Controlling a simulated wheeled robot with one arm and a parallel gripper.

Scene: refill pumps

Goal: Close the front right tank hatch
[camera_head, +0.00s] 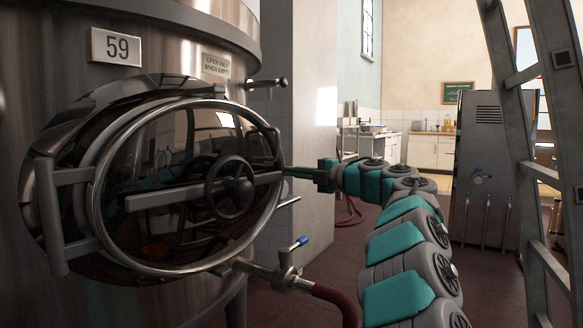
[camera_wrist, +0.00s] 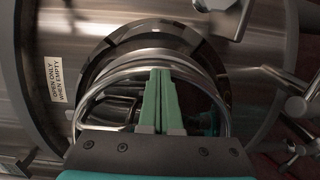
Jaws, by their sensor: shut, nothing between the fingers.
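The round tank hatch (camera_head: 150,235) is a dark glossy door with a bright metal rim, a crossbar and a black handwheel (camera_head: 232,187). It hangs on a bracket (camera_head: 55,205) at its left, on steel tank 59. The door appears to stand off the tank, with dark space behind its upper edge. My gripper (camera_head: 288,171) is at the door's right edge, fingers pointing left; I cannot tell whether they touch the rim. In the wrist view my shut green fingers (camera_wrist: 161,76) reach over the curved metal rim (camera_wrist: 92,100), with nothing between them.
A valve with a blue handle (camera_head: 290,257) and a red hose is below right of the hatch. A short fitting (camera_head: 268,83) sticks out above right. A ladder (camera_head: 540,150) and a grey cabinet (camera_head: 483,170) stand at the right. Floor between is open.

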